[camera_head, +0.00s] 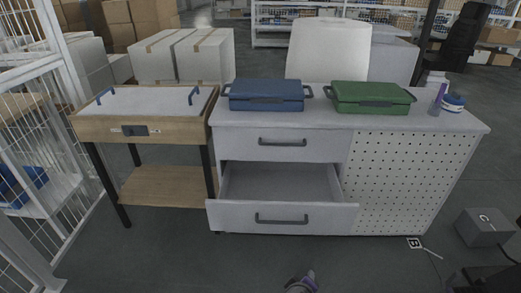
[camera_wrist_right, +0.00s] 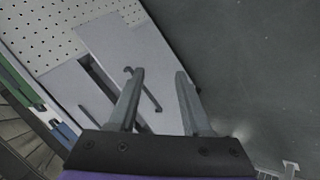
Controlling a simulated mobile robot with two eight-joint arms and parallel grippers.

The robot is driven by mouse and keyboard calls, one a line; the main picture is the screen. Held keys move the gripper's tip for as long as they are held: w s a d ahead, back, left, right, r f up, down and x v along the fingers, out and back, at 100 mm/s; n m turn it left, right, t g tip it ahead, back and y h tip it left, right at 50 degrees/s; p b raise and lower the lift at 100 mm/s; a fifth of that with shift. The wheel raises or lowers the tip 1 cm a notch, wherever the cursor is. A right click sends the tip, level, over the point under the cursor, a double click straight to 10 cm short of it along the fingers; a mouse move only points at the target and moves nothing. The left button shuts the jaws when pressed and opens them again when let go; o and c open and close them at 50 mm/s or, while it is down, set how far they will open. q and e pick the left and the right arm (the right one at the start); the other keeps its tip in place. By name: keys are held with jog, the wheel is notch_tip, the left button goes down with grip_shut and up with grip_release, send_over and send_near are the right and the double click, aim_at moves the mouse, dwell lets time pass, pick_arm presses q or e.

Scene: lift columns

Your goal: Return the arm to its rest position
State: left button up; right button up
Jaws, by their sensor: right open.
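The lower drawer (camera_head: 280,217) of the white cabinet (camera_head: 285,125) stands pulled out, and its visible inside looks empty. The upper drawer (camera_head: 283,142) is shut. My right gripper (camera_wrist_right: 160,73) is open in the right wrist view, with nothing between its fingers. Beyond the fingers, the open drawer (camera_wrist_right: 110,32) and the cabinet's perforated panel (camera_wrist_right: 50,30) show at an angle; the fingers look apart from the drawer handle. In the head view a small purple and grey arm part of mine shows at the bottom edge. My left gripper is not in view.
A blue case (camera_head: 266,95), a green case (camera_head: 370,97) and two small bottles (camera_head: 438,97) stand on the cabinet top. A wooden side table (camera_head: 150,128) stands to the left, beside a white wire cage (camera_head: 50,150). A grey box (camera_head: 483,227) lies right. The front floor looks clear.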

jog(key=s+d+r+m+g+y, duration=0.1)
jog(key=s+d+m+g+y, duration=0.2)
jog(key=s, duration=0.6)
jog(key=s+d+r+m+g, duration=0.1)
jog(key=s+d+m, duration=0.3)
jog(key=s, duration=0.6)
pick_arm(q)
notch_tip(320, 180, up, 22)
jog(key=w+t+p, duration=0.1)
jog(key=p, duration=1.8)
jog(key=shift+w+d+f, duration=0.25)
pick_arm(e)
notch_tip(320, 180, up, 22)
jog(key=w+a+m+t, duration=0.1)
jog(key=w, duration=0.1)
jog(key=shift+r, duration=0.2)
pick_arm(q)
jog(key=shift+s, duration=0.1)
pick_arm(e)
jog(key=shift+s, duration=0.1)
